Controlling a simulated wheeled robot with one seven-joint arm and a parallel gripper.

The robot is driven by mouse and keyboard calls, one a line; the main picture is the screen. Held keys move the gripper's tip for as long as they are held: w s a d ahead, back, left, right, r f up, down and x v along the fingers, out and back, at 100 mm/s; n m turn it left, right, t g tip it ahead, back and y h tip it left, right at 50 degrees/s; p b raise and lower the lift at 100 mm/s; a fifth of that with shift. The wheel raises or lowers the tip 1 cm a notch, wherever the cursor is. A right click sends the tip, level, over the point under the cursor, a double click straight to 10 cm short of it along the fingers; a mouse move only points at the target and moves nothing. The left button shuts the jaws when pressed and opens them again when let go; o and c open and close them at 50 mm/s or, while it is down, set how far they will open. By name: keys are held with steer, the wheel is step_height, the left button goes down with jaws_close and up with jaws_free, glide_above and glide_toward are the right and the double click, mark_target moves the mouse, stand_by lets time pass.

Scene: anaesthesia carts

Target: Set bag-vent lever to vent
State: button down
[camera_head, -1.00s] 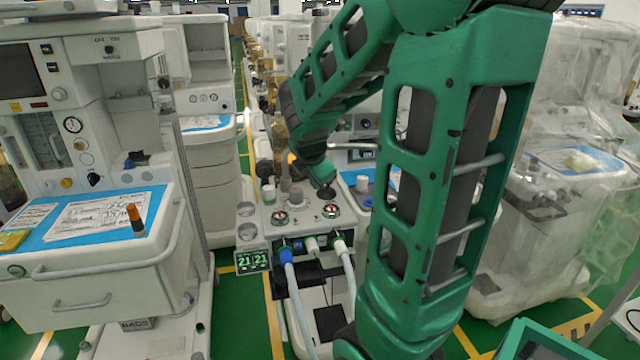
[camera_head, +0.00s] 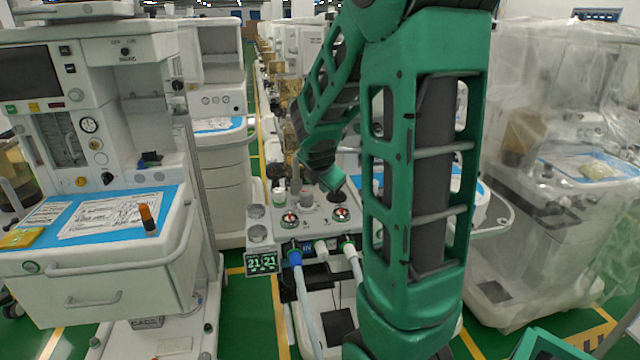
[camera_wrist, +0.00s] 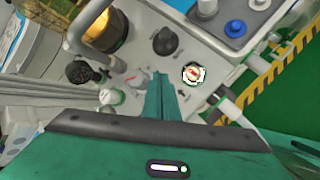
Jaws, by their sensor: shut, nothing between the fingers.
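The anaesthesia machine panel (camera_head: 315,223) stands ahead of me in the head view, with round gauges, knobs and hoses. In the wrist view its light grey top (camera_wrist: 215,65) carries a black knob (camera_wrist: 165,40), a red-and-white gauge (camera_wrist: 194,75) and a whitish knob (camera_wrist: 110,97). A small part with a red mark (camera_wrist: 130,78) lies left of the fingertips; I cannot tell surely whether it is the bag-vent lever. My gripper (camera_wrist: 161,78) is shut and empty, pointing at the panel between these controls. Whether it touches anything is unclear. The fingers hide the panel beneath them.
A brass-coloured canister (camera_wrist: 105,32) and a black knob (camera_wrist: 82,72) stand close by on the left. Another cart (camera_head: 110,270) stands left, and a plastic-wrapped machine (camera_head: 560,170) stands right. Green floor lies between.

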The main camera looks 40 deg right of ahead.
steer(key=x, duration=0.5)
steer(key=shift+d+f, duration=0.1)
steer(key=shift+f, duration=0.05)
steer(key=shift+d+r, duration=0.15)
steer(key=shift+d, duration=0.4)
steer(key=shift+d+r, duration=0.15)
steer(key=shift+d, duration=0.45)
steer(key=shift+w+d+r, duration=0.1)
steer(key=shift+d+r, duration=0.1)
steer(key=shift+d, duration=0.6)
steer(key=shift+a, duration=0.15)
steer(key=shift+w+r, duration=0.15)
steer(key=shift+w, duration=0.05)
steer(key=shift+d+r+g, duration=0.1)
steer(key=shift+d+g, duration=0.15)
steer(key=shift+g, duration=0.05)
